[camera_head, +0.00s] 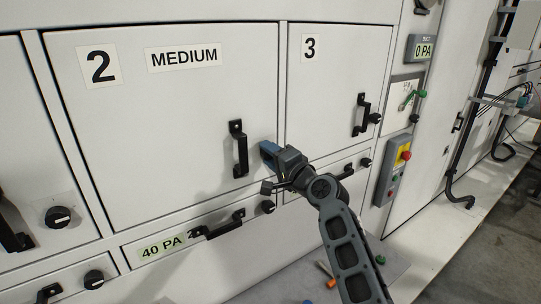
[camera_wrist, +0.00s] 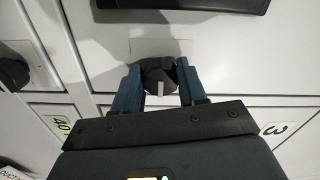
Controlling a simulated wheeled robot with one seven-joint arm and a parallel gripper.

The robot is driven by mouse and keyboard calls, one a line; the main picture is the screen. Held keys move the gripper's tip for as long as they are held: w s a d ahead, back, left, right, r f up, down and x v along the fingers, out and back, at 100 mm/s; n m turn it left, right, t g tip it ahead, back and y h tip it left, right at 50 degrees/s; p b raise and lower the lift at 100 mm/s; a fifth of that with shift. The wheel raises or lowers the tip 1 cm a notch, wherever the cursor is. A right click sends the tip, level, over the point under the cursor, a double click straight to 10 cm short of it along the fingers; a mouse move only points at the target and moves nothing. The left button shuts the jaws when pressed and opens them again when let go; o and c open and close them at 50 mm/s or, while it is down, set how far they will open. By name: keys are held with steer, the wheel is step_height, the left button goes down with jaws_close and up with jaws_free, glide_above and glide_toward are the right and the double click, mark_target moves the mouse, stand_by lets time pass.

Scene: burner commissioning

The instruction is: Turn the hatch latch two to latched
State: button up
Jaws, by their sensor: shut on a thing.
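Hatch two (camera_head: 165,140) is a large white door marked "2" and "MEDIUM", and it looks closed. Its black bar handle (camera_head: 239,150) stands near its right edge. My gripper (camera_head: 269,153) is at the panel just right of that handle. In the wrist view, the blue fingers of my gripper (camera_wrist: 159,86) are on either side of the hatch latch two (camera_wrist: 157,72), a round black knob, and are shut on it. The knob's white mark points toward the bottom of the wrist view. In the head view my gripper hides this knob.
Hatch three (camera_head: 335,85) with its black handle (camera_head: 361,115) and knob is to the right. A drawer handle (camera_head: 219,224) and a small knob (camera_head: 268,207) lie below. A grey control box (camera_head: 394,170) with a red button stands further right.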

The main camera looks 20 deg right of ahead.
steer(key=o, duration=1.1)
steer(key=shift+c, duration=0.2)
steer(key=shift+s, duration=0.1)
steer(key=v, duration=0.7)
steer(key=shift+s+d, duration=0.15)
steer(key=shift+s, duration=0.15)
